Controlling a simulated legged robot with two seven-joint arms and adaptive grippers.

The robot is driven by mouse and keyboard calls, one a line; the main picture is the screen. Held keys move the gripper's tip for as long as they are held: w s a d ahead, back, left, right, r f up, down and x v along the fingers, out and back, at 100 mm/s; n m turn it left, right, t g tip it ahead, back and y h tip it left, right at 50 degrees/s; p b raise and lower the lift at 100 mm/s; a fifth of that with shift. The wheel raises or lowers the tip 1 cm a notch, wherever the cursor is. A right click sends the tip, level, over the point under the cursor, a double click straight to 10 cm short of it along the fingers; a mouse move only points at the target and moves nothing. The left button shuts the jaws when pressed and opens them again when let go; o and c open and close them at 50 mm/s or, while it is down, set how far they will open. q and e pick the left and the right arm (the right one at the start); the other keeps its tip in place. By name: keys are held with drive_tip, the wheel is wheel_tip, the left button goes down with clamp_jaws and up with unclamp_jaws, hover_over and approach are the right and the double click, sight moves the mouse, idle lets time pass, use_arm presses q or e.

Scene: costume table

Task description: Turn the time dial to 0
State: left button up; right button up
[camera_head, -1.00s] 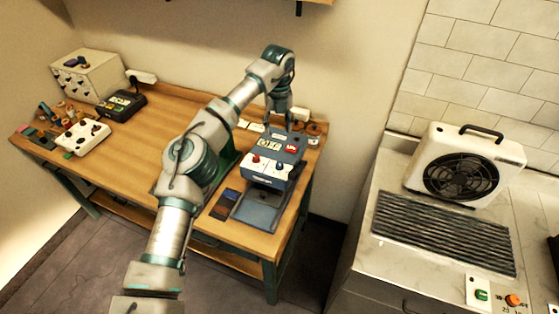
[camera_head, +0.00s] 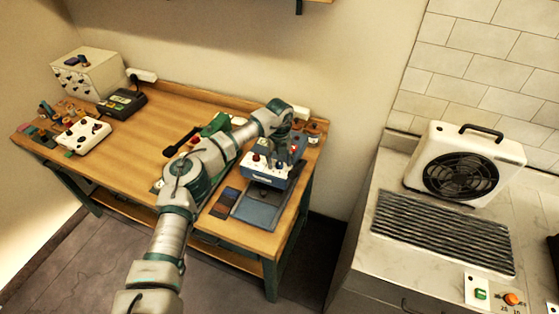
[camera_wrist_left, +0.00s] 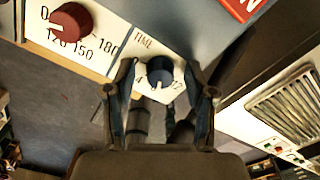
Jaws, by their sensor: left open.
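The time dial (camera_wrist_left: 160,70) is a dark blue knob on a white panel with the word TIME above it. Its pale pointer mark faces down in the left wrist view, between partly hidden numerals. The dial is on the front of a blue-grey and white machine (camera_head: 253,171) at the right end of the wooden table. My left gripper (camera_wrist_left: 158,76) is open, with one finger on each side of the dial; I cannot tell whether they touch it. In the head view the left gripper (camera_head: 284,160) is over the machine and partly hides its front. My right gripper is not in view.
A red dial (camera_wrist_left: 70,22) with a printed scale sits beside the time dial. A red sign (camera_head: 294,149) is on the machine. A white fan unit (camera_head: 508,151) stands on the right counter. The table's left end holds boxes and small parts.

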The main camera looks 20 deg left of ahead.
use_arm(q)
clamp_jaws()
drive_tip(key=shift+m, duration=0.3)
drive_tip(key=m, duration=0.3)
drive_tip(key=shift+r+m+p, duration=0.1)
drive_tip(key=shift+m+p, duration=0.2)
drive_tip(key=shift+p, duration=0.1)
drive_tip(key=m, duration=0.5)
drive_tip(key=shift+m, duration=0.3)
drive_tip(key=m, duration=1)
